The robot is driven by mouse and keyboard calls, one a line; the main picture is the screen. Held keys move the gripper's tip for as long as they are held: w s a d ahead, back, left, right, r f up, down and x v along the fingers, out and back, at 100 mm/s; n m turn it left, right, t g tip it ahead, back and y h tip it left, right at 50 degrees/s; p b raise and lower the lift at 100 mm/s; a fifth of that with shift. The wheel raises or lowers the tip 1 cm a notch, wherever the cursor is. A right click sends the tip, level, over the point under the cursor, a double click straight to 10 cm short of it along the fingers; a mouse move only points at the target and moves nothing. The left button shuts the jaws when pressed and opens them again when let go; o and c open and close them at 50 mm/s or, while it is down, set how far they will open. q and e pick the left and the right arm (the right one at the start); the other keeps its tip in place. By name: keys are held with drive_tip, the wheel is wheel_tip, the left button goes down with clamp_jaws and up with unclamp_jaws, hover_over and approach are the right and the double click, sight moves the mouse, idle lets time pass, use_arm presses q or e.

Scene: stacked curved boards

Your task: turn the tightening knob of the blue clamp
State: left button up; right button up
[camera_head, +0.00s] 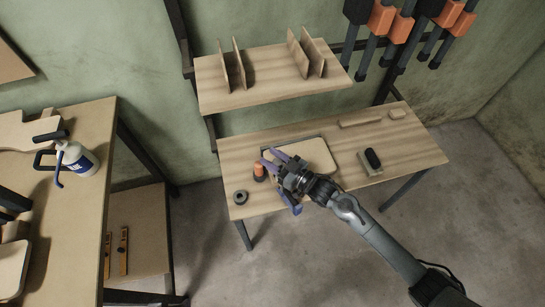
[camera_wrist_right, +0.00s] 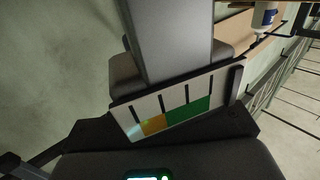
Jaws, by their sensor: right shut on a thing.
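The blue clamp (camera_head: 291,204) is on the front left part of the lower wooden table in the head view, by the edge of the stacked curved boards (camera_head: 303,155). Only blue-violet pieces of it show around my gripper, and the rest is hidden. My right gripper (camera_head: 287,177) comes in from the lower right and is shut on the clamp. Whether its fingers sit on the knob itself cannot be told. An orange and black piece (camera_head: 259,172) stands just left of the gripper; its link to the clamp is unclear. My left gripper is not in view.
A dark ring (camera_head: 240,197) lies near the table's front left corner. A black-topped block (camera_head: 372,160) lies right of the boards. A shelf (camera_head: 270,77) with upright boards is above. A side table (camera_head: 87,197) with a white bottle (camera_head: 77,160) stands left; the bottle shows in the wrist view (camera_wrist_right: 264,17).

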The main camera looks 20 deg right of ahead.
drive_tip(key=o, duration=1)
drive_tip(key=shift+s, duration=0.1)
drive_tip(key=p+v, duration=0.1)
drive_tip(key=v, duration=0.9)
drive_tip(key=shift+s+d+p, duration=0.2)
drive_tip(key=shift+s+p, duration=0.05)
drive_tip(key=shift+p, duration=0.15)
